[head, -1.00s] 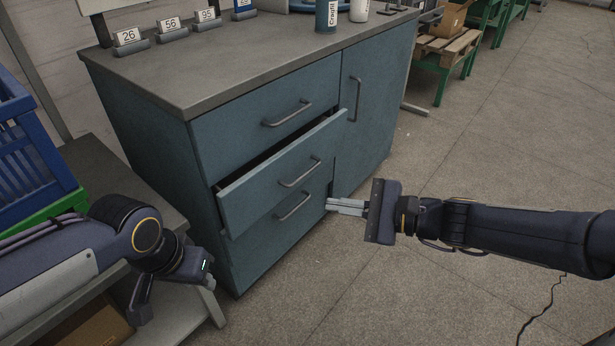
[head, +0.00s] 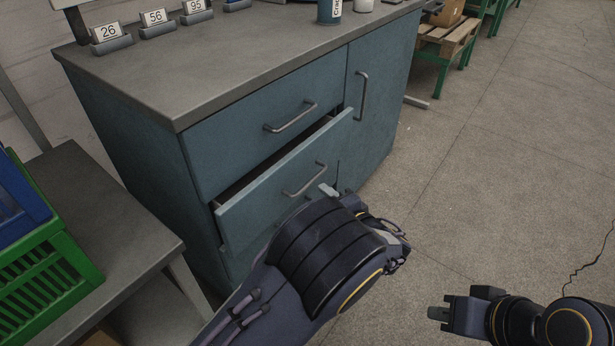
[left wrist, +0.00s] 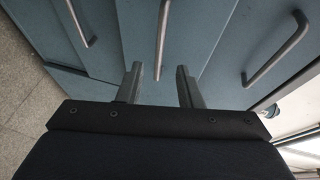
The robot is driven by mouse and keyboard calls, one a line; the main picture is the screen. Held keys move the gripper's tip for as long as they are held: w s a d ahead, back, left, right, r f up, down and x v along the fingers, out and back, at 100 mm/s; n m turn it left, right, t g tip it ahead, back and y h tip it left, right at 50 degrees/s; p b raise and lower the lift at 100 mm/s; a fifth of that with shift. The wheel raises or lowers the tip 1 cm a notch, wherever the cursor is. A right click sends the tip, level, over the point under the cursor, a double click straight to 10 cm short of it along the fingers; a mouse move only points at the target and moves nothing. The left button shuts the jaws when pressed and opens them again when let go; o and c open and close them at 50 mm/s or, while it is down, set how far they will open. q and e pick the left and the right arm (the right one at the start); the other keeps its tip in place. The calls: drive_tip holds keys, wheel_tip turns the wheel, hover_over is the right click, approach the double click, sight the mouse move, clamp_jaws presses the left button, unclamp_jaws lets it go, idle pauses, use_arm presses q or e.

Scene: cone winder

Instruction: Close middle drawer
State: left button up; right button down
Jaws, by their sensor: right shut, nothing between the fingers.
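The middle drawer (head: 262,198) of the blue-grey cabinet stands partly open, with a dark gap above its front. Its grey bar handle (head: 306,181) shows just above my left wrist. My left gripper (head: 328,190) is in front of the drawer; the wrist hides most of it and the lower drawer. In the left wrist view its two fingers (left wrist: 159,88) are apart, with the middle drawer's handle (left wrist: 163,40) appearing between them; I cannot tell whether they touch it. My right gripper (head: 438,313) is shut and empty, over the floor at the lower right.
The top drawer (head: 260,135) and the right door (head: 375,110) are shut. Number cards (head: 109,35) and a bottle (head: 329,12) stand on the worktop (head: 235,60). A side table (head: 95,195) with a green crate (head: 50,275) is on the left.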

sight(312, 182)
use_arm(q)
drive_tip(key=b+x, duration=0.1)
drive_tip(key=x, duration=0.3)
drive_tip(key=b+x, duration=0.1)
drive_tip(key=x, duration=0.2)
drive_tip(key=shift+w, duration=0.45)
clamp_jaws()
drive_tip(key=shift+f, duration=0.1)
